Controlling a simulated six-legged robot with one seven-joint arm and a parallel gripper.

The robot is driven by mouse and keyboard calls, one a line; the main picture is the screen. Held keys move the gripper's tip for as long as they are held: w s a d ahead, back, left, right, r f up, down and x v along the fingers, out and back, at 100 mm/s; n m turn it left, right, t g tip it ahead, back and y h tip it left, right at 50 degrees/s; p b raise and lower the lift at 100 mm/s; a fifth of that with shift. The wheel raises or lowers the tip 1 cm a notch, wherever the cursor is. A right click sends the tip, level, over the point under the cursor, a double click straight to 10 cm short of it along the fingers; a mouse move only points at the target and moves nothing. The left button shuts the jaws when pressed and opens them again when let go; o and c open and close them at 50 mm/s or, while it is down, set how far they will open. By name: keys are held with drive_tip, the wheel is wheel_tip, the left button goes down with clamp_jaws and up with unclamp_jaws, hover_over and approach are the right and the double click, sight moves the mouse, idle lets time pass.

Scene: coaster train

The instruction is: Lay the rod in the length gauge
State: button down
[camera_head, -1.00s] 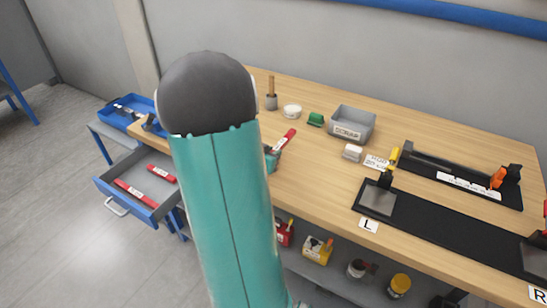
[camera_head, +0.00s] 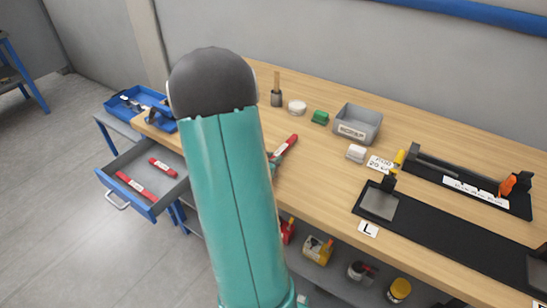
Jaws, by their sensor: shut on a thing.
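A red rod with a white label (camera_head: 287,147) slants over the left part of the wooden bench, its upper end showing past the right side of my teal arm. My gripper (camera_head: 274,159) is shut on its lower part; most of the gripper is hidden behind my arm. A long black fixture with a white marked strip, likely the length gauge (camera_head: 430,164), stands at the back right of the bench. It has a yellow piece at its left end and an orange piece at its right. No rod shows in it.
A long black board (camera_head: 450,231) with an L card lies along the front edge. An open drawer (camera_head: 145,178) at left holds red rods. Bare wood lies mid-bench.

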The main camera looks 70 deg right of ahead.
drive_tip(key=shift+a, duration=0.1)
drive_tip(key=shift+w+f, duration=0.1)
drive_tip(key=shift+f, duration=0.05)
drive_tip(key=c, duration=1.3)
unclamp_jaws()
